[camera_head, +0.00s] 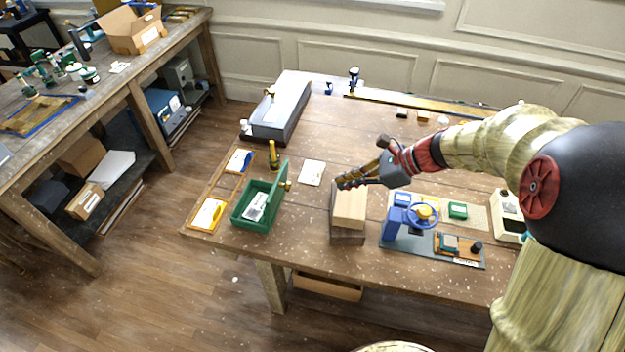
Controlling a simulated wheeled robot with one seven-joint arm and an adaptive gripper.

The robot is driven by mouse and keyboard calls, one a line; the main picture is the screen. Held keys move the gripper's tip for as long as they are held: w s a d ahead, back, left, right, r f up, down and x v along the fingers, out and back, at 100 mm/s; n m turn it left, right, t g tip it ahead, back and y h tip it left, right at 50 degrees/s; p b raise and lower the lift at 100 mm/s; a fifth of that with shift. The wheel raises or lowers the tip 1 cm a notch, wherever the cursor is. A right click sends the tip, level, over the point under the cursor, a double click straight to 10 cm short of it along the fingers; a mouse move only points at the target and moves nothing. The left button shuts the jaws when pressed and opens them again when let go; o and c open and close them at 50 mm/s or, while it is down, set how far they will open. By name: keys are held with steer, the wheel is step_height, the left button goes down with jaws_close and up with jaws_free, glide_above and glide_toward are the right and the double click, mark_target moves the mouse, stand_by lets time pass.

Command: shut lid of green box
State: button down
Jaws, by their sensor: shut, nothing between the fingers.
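The green box (248,224) stands near the left front edge of the wooden table. Its lid (279,192) looks raised, standing up along the right side, with a small brass-coloured piece on its outer face. A white printed card (257,206) shows inside the open box. My gripper (341,182) is shut and empty, to the right of the box and apart from it. It points left, over or just behind the pale wooden block; its exact height is unclear.
The pale block (349,207) sits on a darker base right of the box. A blue press-like device (407,216) stands further right. A long grey box (281,112) lies behind. A white card (312,173) lies flat between box and gripper. A brass-coloured bottle-like item (274,156) stands behind the lid.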

steer(key=a+r+b+x, duration=0.1)
steer(key=r+x, duration=0.1)
steer(key=x, duration=1.1)
steer(key=shift+w+a+b, duration=0.15)
steer(key=shift+a+b, duration=0.25)
steer(key=shift+r+p, duration=0.25)
steer(key=shift+p, duration=0.05)
steer(key=shift+a+r+h+p, duration=0.15)
steer(key=shift+a+h+p, duration=0.15)
steer(key=shift+p, duration=0.6)
